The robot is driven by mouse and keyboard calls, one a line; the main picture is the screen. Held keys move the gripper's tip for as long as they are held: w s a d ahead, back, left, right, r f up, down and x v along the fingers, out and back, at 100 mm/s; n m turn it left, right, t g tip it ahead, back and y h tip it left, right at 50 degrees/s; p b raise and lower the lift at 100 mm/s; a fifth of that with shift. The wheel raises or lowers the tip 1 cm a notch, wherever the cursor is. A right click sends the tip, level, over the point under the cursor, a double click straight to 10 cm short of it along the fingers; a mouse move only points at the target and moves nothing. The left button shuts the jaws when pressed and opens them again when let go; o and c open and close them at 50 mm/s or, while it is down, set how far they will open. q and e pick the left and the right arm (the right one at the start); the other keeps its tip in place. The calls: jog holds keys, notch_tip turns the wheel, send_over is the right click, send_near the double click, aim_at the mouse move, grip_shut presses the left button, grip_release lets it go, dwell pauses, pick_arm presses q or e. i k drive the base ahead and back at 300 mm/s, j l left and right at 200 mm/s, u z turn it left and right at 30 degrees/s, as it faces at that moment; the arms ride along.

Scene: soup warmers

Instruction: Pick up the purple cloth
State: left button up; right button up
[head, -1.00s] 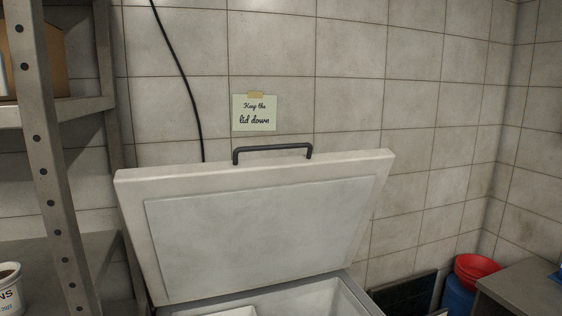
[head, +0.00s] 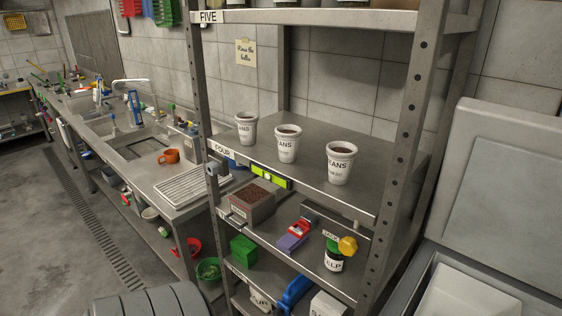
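A small purple item (head: 291,243) lies on a middle shelf of the metal rack, just in front of a red item (head: 299,228). It is too small to tell whether it is a cloth. No other purple thing stands out clearly. Neither of my grippers shows in the head view.
The rack's upper shelf (head: 312,172) holds three white cups (head: 287,144). Near the purple item stand a brown-filled box (head: 253,203), a green block (head: 243,249) and a white-labelled jar (head: 334,258). A sink counter (head: 185,203) runs left; an open chest (head: 468,290) stands right. Floor (head: 50,240) is clear at left.

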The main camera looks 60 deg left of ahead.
aim_at(289, 244)
jog(key=u, duration=1.7)
